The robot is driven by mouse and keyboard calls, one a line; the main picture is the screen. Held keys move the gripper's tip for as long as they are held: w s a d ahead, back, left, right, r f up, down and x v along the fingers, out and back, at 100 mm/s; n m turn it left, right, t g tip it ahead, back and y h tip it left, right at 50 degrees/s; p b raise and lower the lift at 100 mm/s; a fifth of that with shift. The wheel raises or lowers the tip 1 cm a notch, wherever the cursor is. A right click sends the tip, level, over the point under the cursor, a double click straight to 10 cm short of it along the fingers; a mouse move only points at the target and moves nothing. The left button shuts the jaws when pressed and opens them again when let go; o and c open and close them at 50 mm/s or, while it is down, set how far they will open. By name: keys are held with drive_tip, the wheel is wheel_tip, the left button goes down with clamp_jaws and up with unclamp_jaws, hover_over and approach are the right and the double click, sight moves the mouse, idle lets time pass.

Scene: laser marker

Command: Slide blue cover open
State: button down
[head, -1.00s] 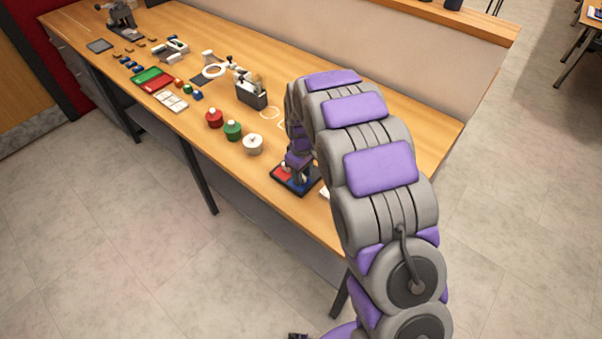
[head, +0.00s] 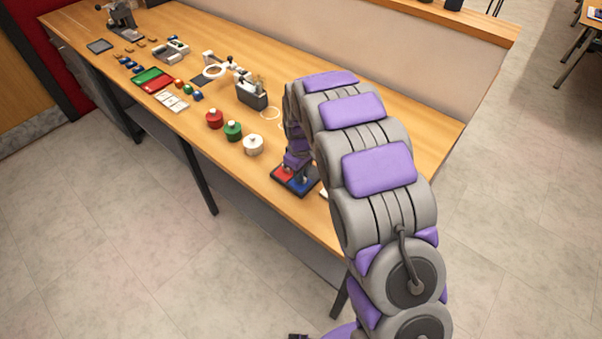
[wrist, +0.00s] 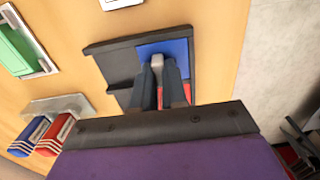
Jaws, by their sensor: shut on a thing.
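The blue cover (wrist: 179,47) lies in a black tray (wrist: 97,48) on the bench; in the head view the blue cover (head: 302,185) is at the tray's front right. In the wrist view my gripper (wrist: 158,72) is shut on the grey knob (wrist: 157,60) at the blue cover, with one finger on each side. Dark bare tray shows left of the blue. A red strip shows between the fingers; most of what lies beneath is hidden by my gripper. In the head view a red part (head: 284,172) lies left of the blue one.
Red (head: 214,119), green (head: 233,131) and white (head: 253,144) knobbed pieces stand left of the tray. A dark grey holder (head: 252,97) stands farther back. A white object lies close right of the tray, partly hidden by my arm. The bench's front edge is near.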

drive_tip(key=shift+d, duration=0.1)
drive_tip(key=shift+w+d+p, duration=0.8)
drive_tip(key=shift+w+d, duration=0.15)
drive_tip(key=shift+w, duration=0.2)
drive_tip(key=shift+w+d+p, duration=0.75)
drive_tip(key=shift+w+d, duration=0.15)
drive_tip(key=shift+w, duration=0.25)
drive_tip(key=c, duration=1.1)
unclamp_jaws()
drive_tip(key=shift+w+d, duration=0.1)
drive_tip(key=shift+d, duration=0.2)
drive_tip(key=shift+c, duration=0.2)
drive_tip(key=shift+a, duration=0.1)
drive_tip(key=shift+a, duration=0.1)
